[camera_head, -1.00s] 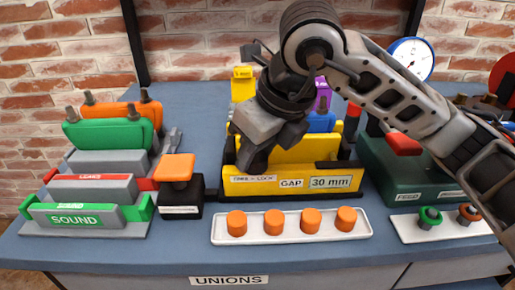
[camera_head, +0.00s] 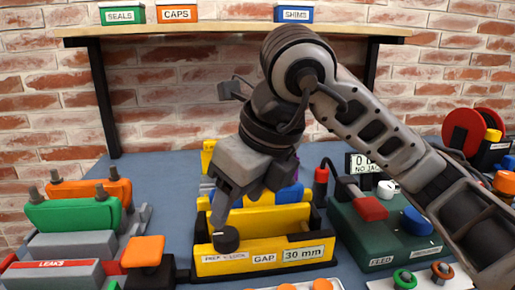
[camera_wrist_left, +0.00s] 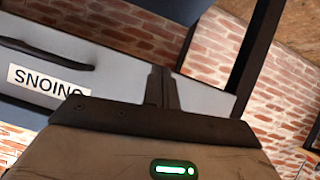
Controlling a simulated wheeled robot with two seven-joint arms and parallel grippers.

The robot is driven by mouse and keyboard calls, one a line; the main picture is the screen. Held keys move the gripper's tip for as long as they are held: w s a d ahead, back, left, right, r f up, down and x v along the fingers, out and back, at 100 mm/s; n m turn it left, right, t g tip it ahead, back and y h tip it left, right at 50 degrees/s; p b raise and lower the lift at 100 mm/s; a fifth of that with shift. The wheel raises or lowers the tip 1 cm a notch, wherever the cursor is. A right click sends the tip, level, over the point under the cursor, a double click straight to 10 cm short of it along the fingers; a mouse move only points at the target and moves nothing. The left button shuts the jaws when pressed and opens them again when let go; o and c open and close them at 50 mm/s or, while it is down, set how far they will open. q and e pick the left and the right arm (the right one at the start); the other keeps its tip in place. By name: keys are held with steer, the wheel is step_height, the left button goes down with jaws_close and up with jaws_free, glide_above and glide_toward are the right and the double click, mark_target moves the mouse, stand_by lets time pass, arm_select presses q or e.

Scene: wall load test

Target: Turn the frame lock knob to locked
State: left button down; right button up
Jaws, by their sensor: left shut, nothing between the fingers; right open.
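The frame lock knob (camera_head: 226,239) is a small dark round knob at the left of the yellow gap frame's front (camera_head: 262,262). Its label, partly legible, reads FREE and LOCK, beside GAP and 30 mm. I cannot tell the knob's setting. My right gripper (camera_head: 216,212) comes down from above, fingers pointing at the knob, its tips just above and behind it in the head view. It is open; whether it touches the knob is unclear.
An orange-topped black block (camera_head: 144,252) stands left of the frame, beside green and orange clamped plates (camera_head: 75,215). A green box (camera_head: 385,245) with a red part stands right. Orange caps (camera_head: 322,285) line the front. A shelf (camera_head: 230,30) holds labelled bins.

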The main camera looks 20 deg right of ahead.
arm_select(q)
steer(key=r, duration=0.1)
steer(key=a+r+p, duration=0.1)
steer(key=r, duration=0.1)
steer(key=shift+s+t, duration=0.2)
steer(key=shift+t, duration=0.1)
arm_select(e)
steer(key=v, duration=0.8)
steer(key=shift+r, duration=0.3)
steer(key=shift+s, duration=0.1)
